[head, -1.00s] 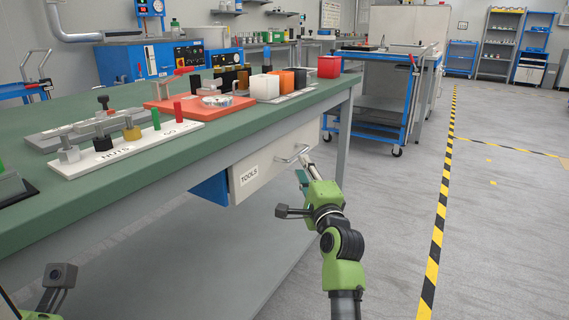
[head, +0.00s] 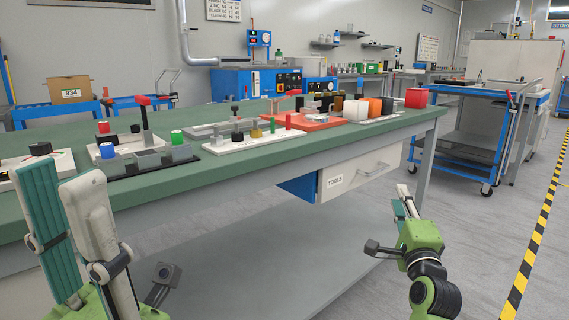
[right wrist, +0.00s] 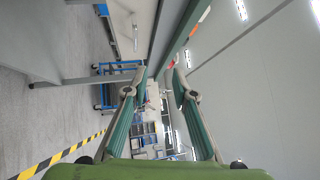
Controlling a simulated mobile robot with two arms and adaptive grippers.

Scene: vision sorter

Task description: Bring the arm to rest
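My left gripper (head: 58,175) is at the lower left of the head view, in front of the green bench (head: 225,168). Its two fingers stand up, apart, with nothing seen between them. My right gripper (head: 402,195) is at the lower right, beside the bench and below and right of the handle of the white TOOLS drawer (head: 350,172). In the right wrist view the fingers of this gripper (right wrist: 157,92) are spread and empty. The drawer handle (right wrist: 135,35) shows beyond them, not between them.
Along the bench stand a white NUTS board (head: 250,142), an orange tray (head: 305,122), several small bins and a red box (head: 416,98). A blue trolley (head: 470,140) stands behind right. Floor right of my right arm is clear, with a striped line (head: 535,240).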

